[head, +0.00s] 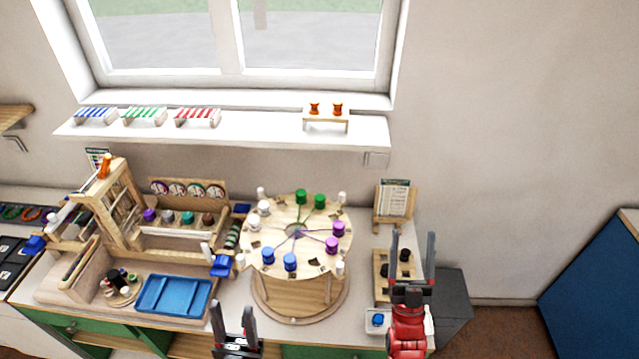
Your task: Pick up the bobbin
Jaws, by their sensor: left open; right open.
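Several bobbin-like spools sit around the rim of a round wooden disc (275,258) on a drum-shaped stand. They include blue bobbins (268,256), purple bobbins (338,229), green bobbins (301,197) and white bobbins (254,224). Threads run from them to the disc's centre. Which one the task means cannot be told. My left gripper (232,305) is open and empty at the front edge, in front of and left of the stand. My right gripper (412,236) is open, over the right end of the table by a wooden rack (380,287) with dark spools (404,255).
A white tray (427,323) holding a blue piece (378,319) lies below my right gripper. A blue tray (174,294) and wooden loom frame (118,205) stand left. A card stand (393,206) is at the back right. Orange spools (314,108) sit on the window shelf (260,131).

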